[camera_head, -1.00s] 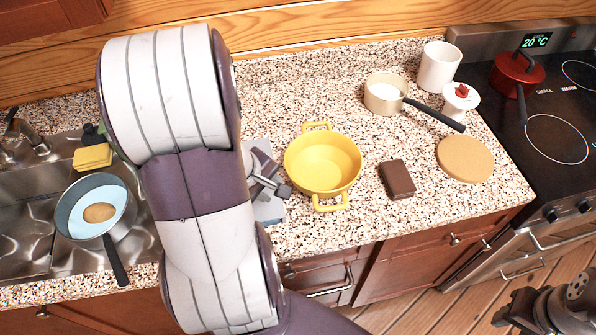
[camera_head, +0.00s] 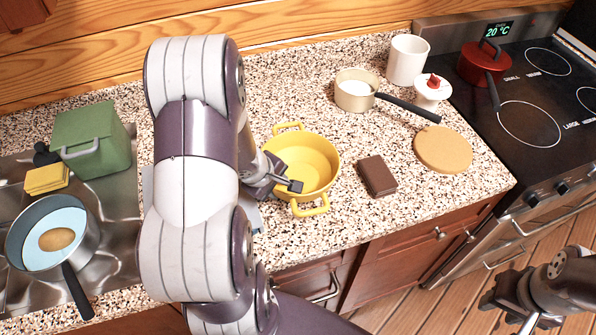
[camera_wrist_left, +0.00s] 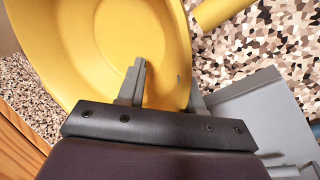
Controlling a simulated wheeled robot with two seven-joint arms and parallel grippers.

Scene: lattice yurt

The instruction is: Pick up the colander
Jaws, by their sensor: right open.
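The yellow colander (camera_head: 313,167), round with two loop handles, stands upright on the speckled counter. My left gripper (camera_head: 293,186) is at its left rim in the head view, partly hidden by my own arm. In the left wrist view, the colander (camera_wrist_left: 100,45) fills the upper left. My left gripper (camera_wrist_left: 166,90) has its fingers spread there, one over the colander's inside and the other just outside its wall, with a gap between them. My right gripper (camera_head: 516,312) is open and empty at the lower right, over the floor and away from the counter.
A brown block (camera_head: 377,176) lies close right of the colander. A saucepan (camera_head: 356,93), white mug (camera_head: 407,60) and round board (camera_head: 443,149) are further right, beside the stove (camera_head: 560,110). A frying pan (camera_head: 25,225) and green box (camera_head: 92,130) are at the left.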

